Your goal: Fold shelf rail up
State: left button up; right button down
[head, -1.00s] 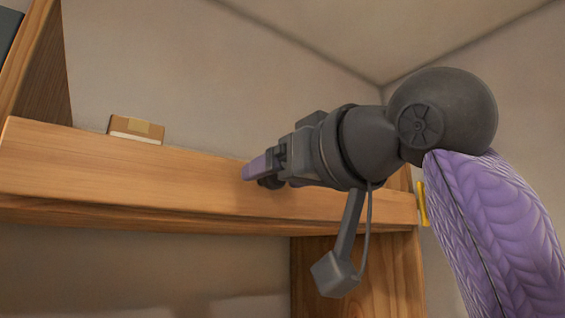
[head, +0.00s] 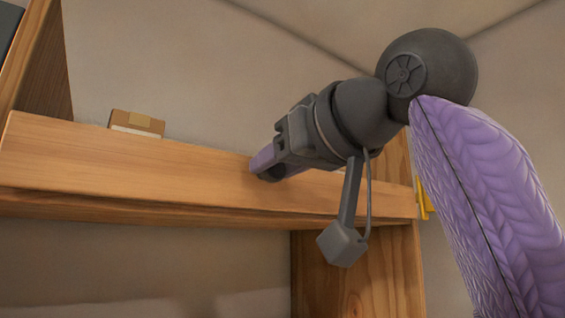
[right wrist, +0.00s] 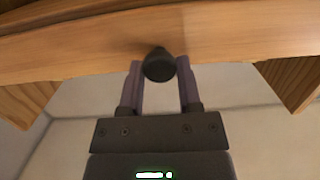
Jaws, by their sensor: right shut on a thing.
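The shelf rail (head: 130,170) is a long light-wood board across the head view. It also runs across the top of the right wrist view (right wrist: 90,50). A dark round knob (right wrist: 158,66) is at the rail, between the two purple fingers of my right gripper (right wrist: 160,75). In the head view my right gripper (head: 264,163) reaches the rail's front face from the right, with its fingers shut on the knob. The gripper body hides most of the knob there. My left gripper is in neither view.
A small brown box (head: 137,123) shows behind the rail's top edge. Wooden uprights stand at the left (head: 42,70) and below the rail at right (head: 355,285). A yellow piece (head: 424,198) sits by the rail's right end. Plain walls are behind.

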jog(key=shift+r, duration=0.1)
jog(key=c, duration=0.7)
grip_release()
jog(key=o, duration=0.4)
jog(key=shift+w+a, duration=0.15)
jog(key=shift+w, duration=0.05)
jog(key=b+v, duration=0.4)
jog(key=v, duration=0.6)
